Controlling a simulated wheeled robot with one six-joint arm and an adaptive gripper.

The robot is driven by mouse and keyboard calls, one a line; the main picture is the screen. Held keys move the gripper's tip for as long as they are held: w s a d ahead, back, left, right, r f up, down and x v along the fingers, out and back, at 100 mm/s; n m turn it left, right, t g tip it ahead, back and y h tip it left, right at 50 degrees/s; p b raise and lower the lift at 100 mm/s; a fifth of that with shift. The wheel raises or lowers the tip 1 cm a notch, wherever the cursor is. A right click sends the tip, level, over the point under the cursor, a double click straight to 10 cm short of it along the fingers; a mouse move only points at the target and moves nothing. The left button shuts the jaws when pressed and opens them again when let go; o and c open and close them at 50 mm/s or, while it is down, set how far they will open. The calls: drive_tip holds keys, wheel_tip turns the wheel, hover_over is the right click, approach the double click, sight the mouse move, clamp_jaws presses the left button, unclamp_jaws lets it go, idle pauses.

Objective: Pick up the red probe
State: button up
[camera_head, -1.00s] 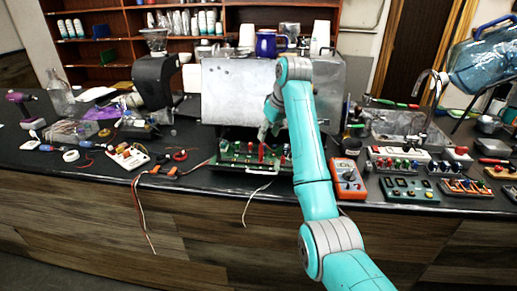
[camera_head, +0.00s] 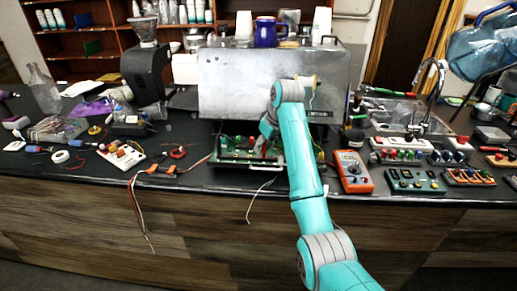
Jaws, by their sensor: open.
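The green circuit board (camera_head: 232,153) lies in an open tray at the front of the brewer, with several small coloured parts on it. My gripper (camera_head: 261,144) is low over the middle of this board, in front of the brewer's metal panel. It is open, but its fingertips are small and partly lost against the board. I cannot make out the red probe clearly; the upright red piece seen earlier on the board is now largely hidden at my gripper. I cannot tell whether my fingers touch it.
The brewer's metal panel (camera_head: 240,85) stands behind the board. An orange multimeter (camera_head: 352,172) lies to the right of my arm, with several control boxes beyond it. A white switch strip (camera_head: 121,154), loose wires and a red cable coil (camera_head: 178,153) lie to the left.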

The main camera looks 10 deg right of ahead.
drive_tip(key=shift+w+f, duration=0.15)
drive_tip(key=shift+f, duration=0.15)
clamp_jaws()
drive_tip(key=shift+r, duration=0.1)
